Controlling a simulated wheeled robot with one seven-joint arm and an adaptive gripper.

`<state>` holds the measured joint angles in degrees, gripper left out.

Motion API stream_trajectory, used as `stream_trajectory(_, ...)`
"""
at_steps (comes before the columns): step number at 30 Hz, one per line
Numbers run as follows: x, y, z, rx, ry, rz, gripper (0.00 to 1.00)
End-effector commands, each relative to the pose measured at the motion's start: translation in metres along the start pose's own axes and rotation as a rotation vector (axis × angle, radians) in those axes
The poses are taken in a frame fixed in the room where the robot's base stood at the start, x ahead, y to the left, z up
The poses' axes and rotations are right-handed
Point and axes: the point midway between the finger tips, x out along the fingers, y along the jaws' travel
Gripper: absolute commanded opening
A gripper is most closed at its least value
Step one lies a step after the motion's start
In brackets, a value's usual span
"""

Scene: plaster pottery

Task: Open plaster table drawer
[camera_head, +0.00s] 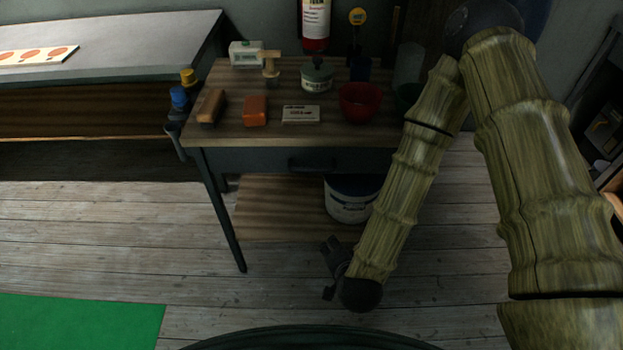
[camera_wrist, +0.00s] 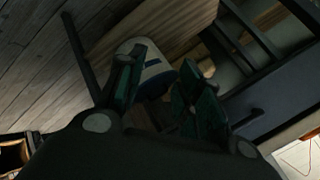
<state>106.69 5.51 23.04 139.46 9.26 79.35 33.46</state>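The plaster table (camera_head: 222,128) has a wooden top and dark metal legs. Its drawer (camera_head: 265,160) is a dark front under the top, looking flush and shut, with a dark bar handle (camera_head: 312,163). In the wrist view the drawer front (camera_wrist: 285,95) and its handle (camera_wrist: 243,121) show tilted, to the right of the fingers. My gripper (camera_head: 333,268) is low in front of the table, below the handle and apart from it. In the wrist view my gripper (camera_wrist: 158,88) has its two fingers spread with nothing held between them.
A white bucket (camera_head: 350,203) stands on the table's lower shelf (camera_head: 275,205), beyond my fingers. A red bowl (camera_head: 360,102), a lidded jar (camera_head: 316,76) and sponge-like blocks (camera_head: 256,111) sit on top. The floor (camera_head: 120,230) in front is clear, with a green mat (camera_head: 80,322) at left.

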Motion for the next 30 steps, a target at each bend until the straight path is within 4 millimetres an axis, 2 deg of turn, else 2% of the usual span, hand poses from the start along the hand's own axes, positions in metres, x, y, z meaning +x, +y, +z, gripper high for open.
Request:
stream_trajectory(1,0.007,-0.024,-0.002,0.09,0.056,-0.068,0.35)
stream_trajectory(3,0.006,-0.06,-0.011,0.215,0.126,-0.16,0.35)
stream_trajectory(6,-0.003,-0.101,-0.025,0.375,0.206,-0.277,0.35)
stream_trajectory(9,-0.013,-0.131,-0.036,0.496,0.261,-0.37,0.35)
stream_trajectory(13,-0.024,-0.151,-0.045,0.59,0.299,-0.442,0.35)
stream_trajectory(18,-0.025,-0.162,-0.052,0.624,0.314,-0.471,0.35)
stream_trajectory(23,-0.008,-0.168,-0.06,0.622,0.315,-0.47,0.35)
stream_trajectory(30,0.026,-0.181,-0.076,0.621,0.314,-0.47,0.35)
